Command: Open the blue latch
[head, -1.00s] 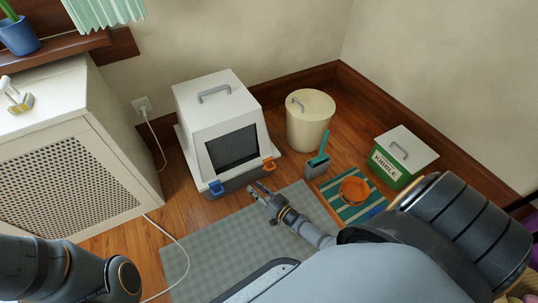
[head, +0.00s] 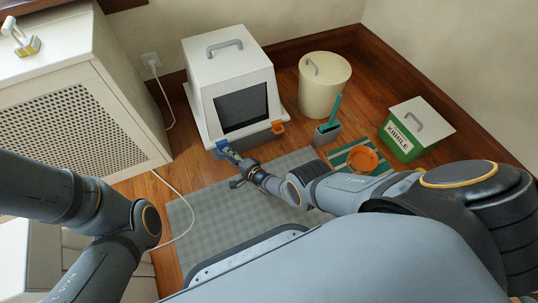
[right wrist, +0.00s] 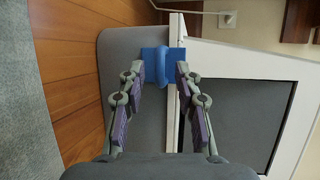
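The blue latch (head: 222,145) is at the front left lower corner of the white litter box (head: 202,78) with a grey base. An orange latch (head: 278,127) is at its front right corner. My right gripper (head: 229,155) reaches the blue latch. In the right wrist view, the blue latch (right wrist: 155,76) has a rounded blue tab on a flat plate. The right gripper (right wrist: 160,70) is open, its fingertips on either side of the tab. I cannot tell whether they touch it. My left arm shows at the left, but its gripper is out of view.
A cream bin (head: 325,85), a grey caddy with a teal handle (head: 328,132), an orange bowl (head: 362,160) and a green kibble box (head: 415,130) stand to the right. A perforated white cabinet (head: 70,130) is at left. A grey mat (head: 210,215) lies in front.

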